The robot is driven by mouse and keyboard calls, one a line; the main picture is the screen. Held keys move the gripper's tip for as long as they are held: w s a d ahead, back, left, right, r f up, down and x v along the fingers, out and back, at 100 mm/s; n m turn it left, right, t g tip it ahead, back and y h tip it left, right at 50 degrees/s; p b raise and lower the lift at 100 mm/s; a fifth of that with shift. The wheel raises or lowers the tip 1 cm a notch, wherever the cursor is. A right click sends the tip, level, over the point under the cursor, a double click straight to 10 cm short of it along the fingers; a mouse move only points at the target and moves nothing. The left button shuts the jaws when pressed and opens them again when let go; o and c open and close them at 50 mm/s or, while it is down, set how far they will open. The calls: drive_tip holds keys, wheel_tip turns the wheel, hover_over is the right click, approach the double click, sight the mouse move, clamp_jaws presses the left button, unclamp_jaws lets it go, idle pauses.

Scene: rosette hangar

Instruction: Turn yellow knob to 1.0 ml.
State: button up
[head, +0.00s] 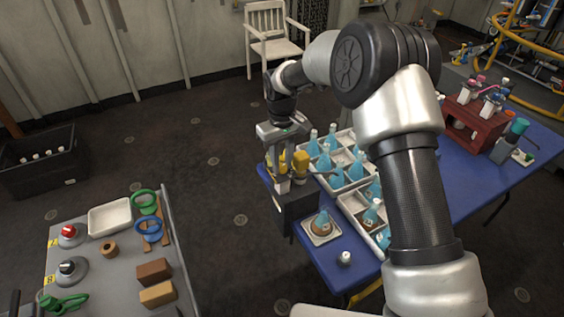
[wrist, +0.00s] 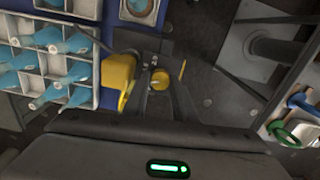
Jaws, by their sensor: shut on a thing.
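The yellow knob (wrist: 160,79) shows between the two fingers of my gripper (wrist: 161,88) in the wrist view. The gripper is shut on it. A larger yellow part (wrist: 117,80) stands just left of the fingers. In the head view the gripper (head: 283,168) points down over a dark box (head: 296,208) at the near left end of the blue table. The larger yellow part (head: 300,160) shows right of the fingers, with a thin spout to its right. The fingers partly hide the knob there.
White divided trays (head: 347,197) with blue-filled flasks stand close right of the gripper. A flask sits on a small square stand (head: 320,228) in front. A grey bench (head: 120,270) with red and black knobs is at lower left. Floor lies between.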

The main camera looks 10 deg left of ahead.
sight(282, 166)
drive_tip(key=o, duration=1)
drive_tip(key=shift+o, duration=0.2)
wheel_tip(282, 166, up, 18)
drive_tip(key=shift+f, duration=0.25)
drive_tip(key=s+d+r+m+t+p, duration=0.2)
drive_tip(key=s+d+r+m+t, duration=0.15)
drive_tip(key=s+d+r, duration=0.9)
drive_tip(key=s+d+f+m+t+p, duration=0.1)
drive_tip(key=s+d+m, duration=0.4)
drive_tip(key=s+d, duration=0.8)
drive_tip(key=s+t, duration=0.1)
drive_tip(key=s, duration=0.2)
drive_tip(key=shift+d+f, duration=0.15)
drive_tip(key=shift+d, duration=0.1)
